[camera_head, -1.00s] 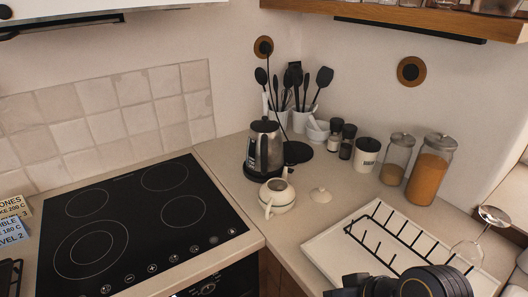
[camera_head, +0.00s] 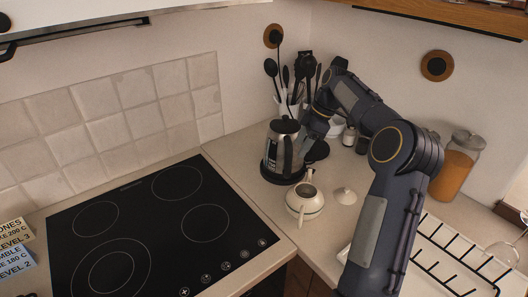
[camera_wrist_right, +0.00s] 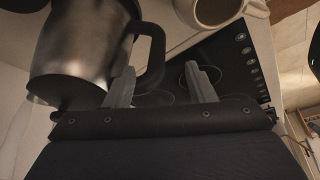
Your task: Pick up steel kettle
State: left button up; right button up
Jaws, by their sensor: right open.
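The steel kettle (camera_head: 278,156) stands upright on its dark base in the counter corner, right of the hob. It has a brushed metal body and a black handle. In the right wrist view the kettle (camera_wrist_right: 78,50) fills the upper left, tilted by the camera angle. My right gripper (camera_wrist_right: 160,86) is open. Its left finger shows near the gap between kettle body and handle, its right finger beyond the handle, so the handle appears to lie between them. In the head view my right gripper (camera_head: 312,135) is beside the kettle, partly hidden by my wrist. My left gripper is not in view.
A cream teapot (camera_head: 304,203) and a small white lid (camera_head: 345,196) stand in front of the kettle. Utensils in a holder (camera_head: 292,85) are close behind. The black hob (camera_head: 150,230) is left. A dish rack (camera_head: 450,255) and glass jar (camera_head: 455,165) are right.

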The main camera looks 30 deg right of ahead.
aim_at(291, 162)
jog(key=p+x, duration=0.1)
jog(key=x, duration=0.7)
jog(key=shift+w+d+p, duration=0.15)
jog(key=shift+p, duration=0.25)
jog(key=c, duration=1.1)
jog(key=shift+w+r, duration=0.1)
